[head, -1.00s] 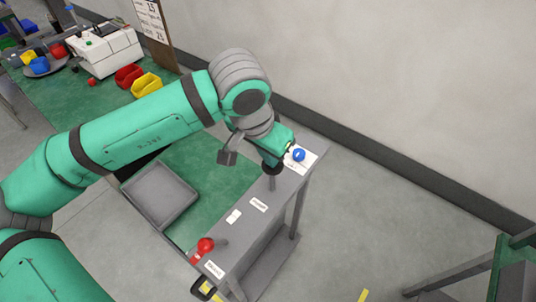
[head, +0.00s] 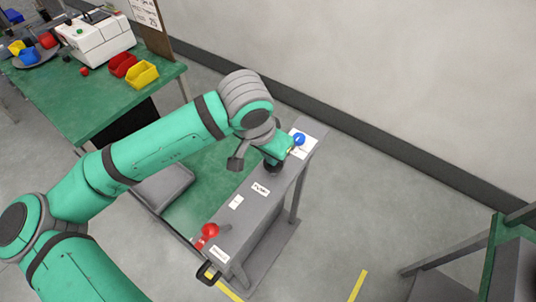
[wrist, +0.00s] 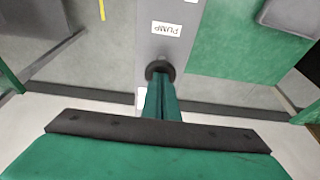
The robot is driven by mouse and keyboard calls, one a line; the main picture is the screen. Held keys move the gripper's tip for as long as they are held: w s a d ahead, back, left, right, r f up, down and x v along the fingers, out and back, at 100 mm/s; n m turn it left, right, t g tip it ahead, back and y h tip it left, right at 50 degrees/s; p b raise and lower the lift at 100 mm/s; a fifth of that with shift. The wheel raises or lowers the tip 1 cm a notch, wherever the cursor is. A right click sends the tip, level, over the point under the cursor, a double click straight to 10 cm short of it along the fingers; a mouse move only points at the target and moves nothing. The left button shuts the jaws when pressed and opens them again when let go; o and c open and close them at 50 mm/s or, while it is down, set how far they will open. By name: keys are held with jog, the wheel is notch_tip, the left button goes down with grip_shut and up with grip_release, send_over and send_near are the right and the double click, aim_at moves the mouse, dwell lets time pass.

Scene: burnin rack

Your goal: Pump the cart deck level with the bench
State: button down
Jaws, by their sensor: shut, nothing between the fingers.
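The grey cart panel (head: 232,215) carries a PUMP label (head: 261,189), which also shows in the wrist view (wrist: 167,28). The black pump knob (wrist: 160,69) sits low, close to the panel top. My gripper (head: 276,158) is shut and empty over this knob; its fingertips (wrist: 160,82) meet or nearly meet the knob's top. The green cart deck (head: 208,187) lies left of the panel, partly behind my arm. The green bench (head: 90,108) stands beyond it at upper left, and the deck looks lower than the bench top.
A red knob (head: 210,230) and a blue knob (head: 299,138) stand at the panel's two ends. A grey tray (head: 172,188) rests on the deck. Red (head: 123,65) and yellow (head: 142,74) bins sit on the bench. Floor right of the cart is clear.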

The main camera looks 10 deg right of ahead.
jog(key=shift+s+f, duration=0.1)
jog(key=shift+f, duration=0.1)
jog(key=shift+r, duration=0.35)
jog(key=w+v, duration=0.1)
jog(key=v, duration=1.2)
jog(key=shift+d+r, duration=0.25)
jog(key=shift+r, duration=0.25)
jog(key=shift+s, duration=0.2)
jog(key=shift+w, duration=0.1)
